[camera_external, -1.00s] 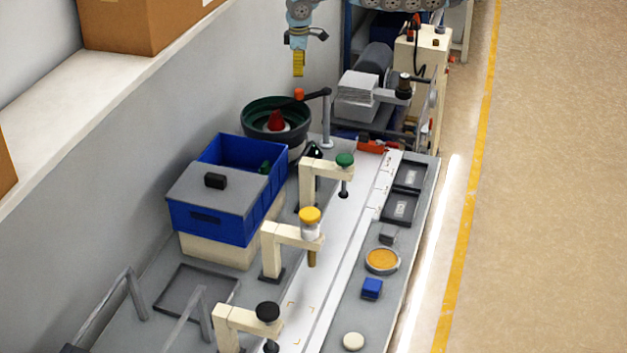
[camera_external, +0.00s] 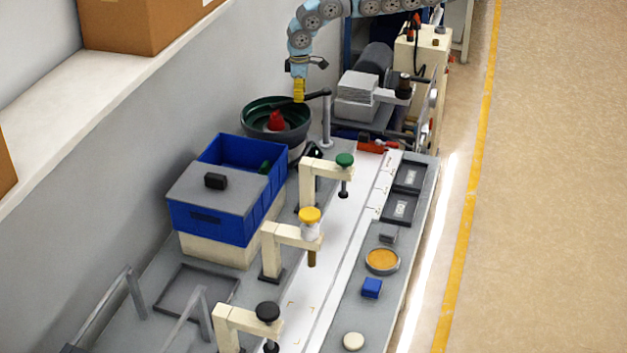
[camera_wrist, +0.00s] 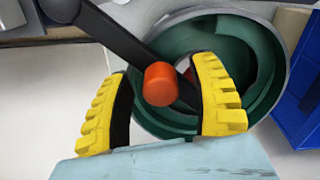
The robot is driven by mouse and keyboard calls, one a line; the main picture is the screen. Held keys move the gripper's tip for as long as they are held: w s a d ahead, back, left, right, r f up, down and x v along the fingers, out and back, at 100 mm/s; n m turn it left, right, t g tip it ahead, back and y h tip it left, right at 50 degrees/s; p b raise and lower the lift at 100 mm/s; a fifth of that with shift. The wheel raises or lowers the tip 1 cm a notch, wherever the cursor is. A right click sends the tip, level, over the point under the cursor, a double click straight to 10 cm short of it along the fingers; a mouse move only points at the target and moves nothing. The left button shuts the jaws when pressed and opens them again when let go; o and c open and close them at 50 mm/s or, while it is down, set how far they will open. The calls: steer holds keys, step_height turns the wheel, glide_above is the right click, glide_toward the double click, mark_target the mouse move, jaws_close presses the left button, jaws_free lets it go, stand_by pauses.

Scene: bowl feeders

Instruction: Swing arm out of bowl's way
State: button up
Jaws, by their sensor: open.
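The dark green bowl (camera_external: 262,108) of the feeder stands near the back wall, with a red piece (camera_external: 276,121) in it. The dark swing arm (camera_external: 322,94) runs from a grey post toward the bowl, its end over the bowl's rim. In the wrist view the arm (camera_wrist: 112,32) crosses the bowl (camera_wrist: 250,45) and carries an orange-red knob (camera_wrist: 160,84) at its end. My gripper (camera_external: 299,92) points down at the arm's end and hides the knob in the external view. In the wrist view my yellow-padded fingers (camera_wrist: 163,100) are open, one on each side of the knob.
A blue bin (camera_external: 240,160) with a grey lid part stands in front of the bowl. A grey post (camera_external: 326,122) holds the swing arm at the right. Cream clamp arms (camera_external: 330,168) with coloured knobs line the white track.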

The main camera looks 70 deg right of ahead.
jaws_close()
